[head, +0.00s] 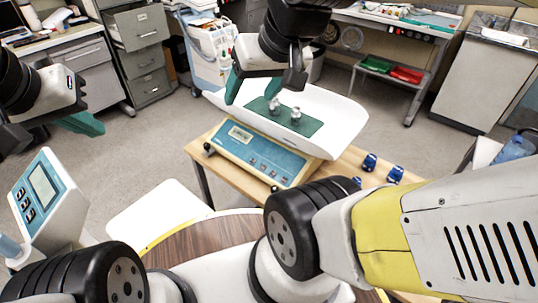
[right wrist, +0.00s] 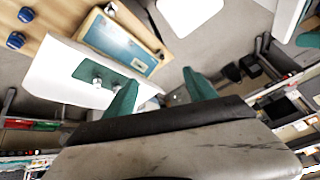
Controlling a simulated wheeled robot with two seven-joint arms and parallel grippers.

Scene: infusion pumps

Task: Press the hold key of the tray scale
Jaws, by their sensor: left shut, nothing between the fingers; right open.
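The tray scale (head: 262,152) stands on a wooden table, with a blue front panel, a small display (head: 240,133) and a row of small keys (head: 265,167). The key labels are too small to read. Its white tray (head: 340,122) holds a green mat with shiny metal weights (head: 275,105). My right gripper (head: 252,88) is open and empty, above the tray's back left part. In the right wrist view its green fingers (right wrist: 160,95) are spread, with the scale panel (right wrist: 120,42) beyond. My left gripper (head: 86,123) is shut and empty at far left, away from the scale.
Blue objects (head: 370,162) stand on the table right of the scale. A device with a screen (head: 42,187) is at lower left, and a white seat-like surface (head: 155,208) lies before the table. Cabinets (head: 143,40) and a cart (head: 208,45) stand behind.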

